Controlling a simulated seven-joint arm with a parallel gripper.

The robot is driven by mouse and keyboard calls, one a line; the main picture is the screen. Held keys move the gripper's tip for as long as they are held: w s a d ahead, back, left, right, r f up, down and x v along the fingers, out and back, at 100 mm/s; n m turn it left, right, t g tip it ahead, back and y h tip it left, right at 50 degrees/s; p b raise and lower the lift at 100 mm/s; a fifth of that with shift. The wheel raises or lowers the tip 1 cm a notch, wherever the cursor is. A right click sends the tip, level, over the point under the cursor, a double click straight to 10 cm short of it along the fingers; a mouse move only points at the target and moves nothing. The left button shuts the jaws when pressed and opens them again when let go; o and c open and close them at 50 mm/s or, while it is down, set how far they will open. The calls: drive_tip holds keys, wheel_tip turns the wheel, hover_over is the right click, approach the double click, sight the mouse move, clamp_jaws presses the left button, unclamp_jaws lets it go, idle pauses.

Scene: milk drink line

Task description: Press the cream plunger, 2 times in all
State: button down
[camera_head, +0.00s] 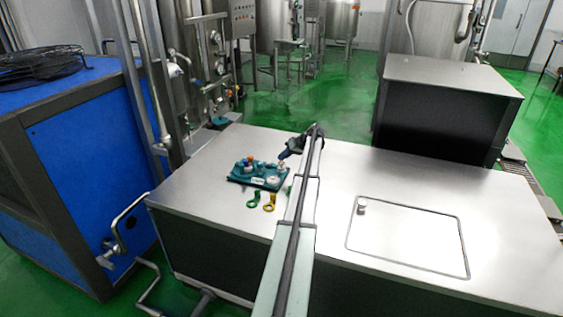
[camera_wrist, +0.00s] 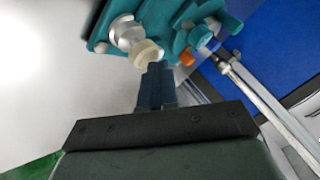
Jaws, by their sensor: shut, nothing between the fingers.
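The cream plunger (camera_wrist: 147,53) shows in the wrist view as a cream cap on a metal body, at the edge of the teal board (camera_wrist: 189,12). In the head view the teal board (camera_head: 240,179) lies on the left part of the steel table, and the plunger (camera_head: 282,166) is small at its right side. My gripper (camera_wrist: 157,68) is shut and empty. Its fingertips are right beside the cream cap in the wrist view; I cannot tell whether they touch. In the head view my gripper (camera_head: 283,156) is just above the board's right side.
Other small parts, one orange (camera_wrist: 187,58), stand on the board. A green ring-shaped piece (camera_head: 253,199) and a yellow one (camera_head: 270,203) lie in front of it. A pale knob (camera_head: 361,205) sits on the table's hatch at right. The table's right part is otherwise clear.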

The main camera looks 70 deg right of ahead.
drive_tip(key=shift+f, duration=0.65)
idle(0.6)
drive_tip(key=shift+r, duration=1.5)
drive_tip(key=shift+r, duration=0.2)
wheel_tip(320, 180, up, 5)
drive_tip(key=shift+f, duration=0.2)
idle(0.8)
